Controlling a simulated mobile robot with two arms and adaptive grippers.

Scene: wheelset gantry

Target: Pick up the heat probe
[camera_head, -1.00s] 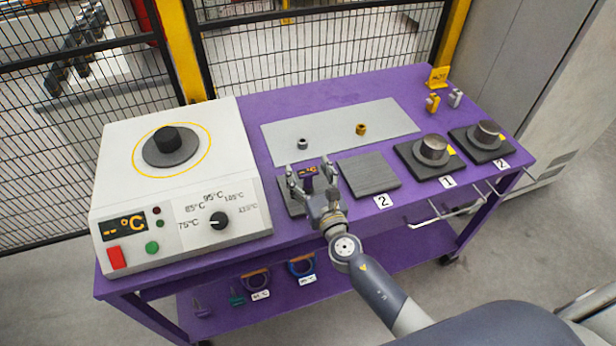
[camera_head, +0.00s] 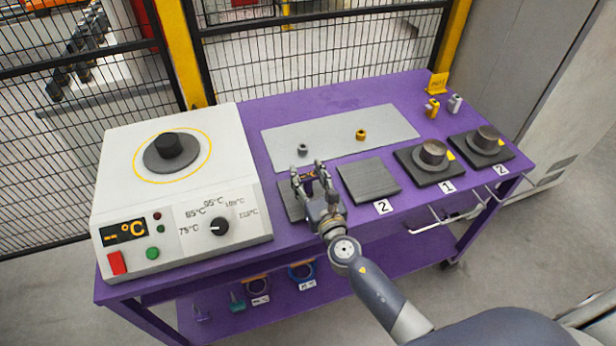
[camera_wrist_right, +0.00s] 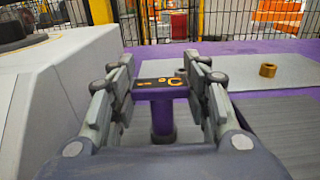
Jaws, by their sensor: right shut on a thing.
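The heat probe (camera_wrist_right: 163,110) is purple with a dark display on top showing orange characters. It stands upright between the fingers of my right gripper (camera_wrist_right: 160,88) in the right wrist view. In the head view the right gripper (camera_head: 311,178) is closed around the probe's head (camera_head: 309,187), over a dark pad (camera_head: 290,203) beside the white heater. The fingers hide most of the probe there. I cannot tell whether its lower end touches the pad. My left gripper is not in view.
The white heater (camera_head: 240,150) stands close on the left. A dark plate (camera_head: 369,180) lies just right, then two pads with metal cylinders (camera_head: 433,152) (camera_head: 487,137). A grey mat (camera_head: 340,137) behind holds a grey nut (camera_head: 303,149) and a brass nut (camera_head: 361,134).

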